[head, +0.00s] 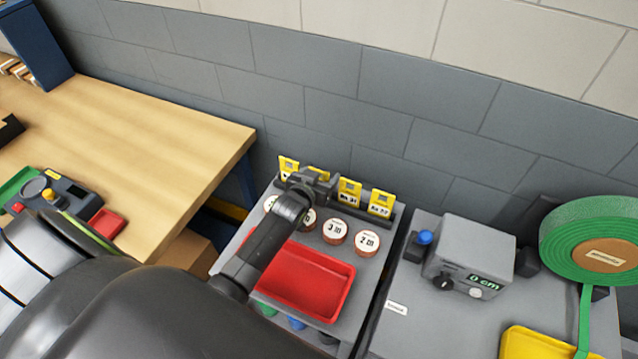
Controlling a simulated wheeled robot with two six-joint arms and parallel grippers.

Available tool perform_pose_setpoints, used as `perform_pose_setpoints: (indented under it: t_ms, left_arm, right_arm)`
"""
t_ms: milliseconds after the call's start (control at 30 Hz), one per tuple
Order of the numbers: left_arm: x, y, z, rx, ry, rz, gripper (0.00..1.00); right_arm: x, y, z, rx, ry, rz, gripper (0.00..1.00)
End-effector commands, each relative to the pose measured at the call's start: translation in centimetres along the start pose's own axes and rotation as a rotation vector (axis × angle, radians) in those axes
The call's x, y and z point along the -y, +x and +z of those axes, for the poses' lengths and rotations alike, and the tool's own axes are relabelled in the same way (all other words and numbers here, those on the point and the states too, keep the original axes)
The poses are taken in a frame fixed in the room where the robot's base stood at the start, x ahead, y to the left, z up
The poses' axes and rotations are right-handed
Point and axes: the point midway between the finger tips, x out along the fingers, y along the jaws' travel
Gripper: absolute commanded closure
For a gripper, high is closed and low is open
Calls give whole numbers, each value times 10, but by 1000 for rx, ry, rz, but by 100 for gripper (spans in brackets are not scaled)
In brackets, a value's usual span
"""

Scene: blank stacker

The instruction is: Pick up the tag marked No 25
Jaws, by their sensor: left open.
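Several yellow tags stand in a row in a dark rack at the back of a grey stand. The leftmost tag (288,167) and the second tag (318,173) are by my left gripper (314,182), and the second is partly hidden behind it. The third tag (349,191) and the rightmost tag (381,202) are in plain view. The print is too small to read surely, so I cannot tell which is No 25. My left gripper is open at the second tag; I cannot tell whether it touches it. My right gripper is not in view.
Round labelled discs (335,231) sit before the rack, with a red tray (309,281) in front. To the right are a grey box with a cm display (470,257), a green tape roll (590,243) and a yellow tray (540,344). A wooden table (140,150) stands left.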

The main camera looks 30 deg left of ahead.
Motion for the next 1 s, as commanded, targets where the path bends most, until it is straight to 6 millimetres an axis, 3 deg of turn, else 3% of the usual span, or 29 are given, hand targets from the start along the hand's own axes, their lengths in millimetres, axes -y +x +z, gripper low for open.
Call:
perform_pose_setpoints:
  t_ms: [367,600,867,1000]
  left_arm:
    - [0,6,0,1,0,0,36]
    - [0,6,0,1,0,0,67]
    - [0,5,-2,-1,0,0,68]
    - [0,2,-12,-3,0,0,68]
  right_arm:
    - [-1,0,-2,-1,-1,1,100]
    - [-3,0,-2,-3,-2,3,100]
    - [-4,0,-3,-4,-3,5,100]
    - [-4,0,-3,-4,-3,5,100]
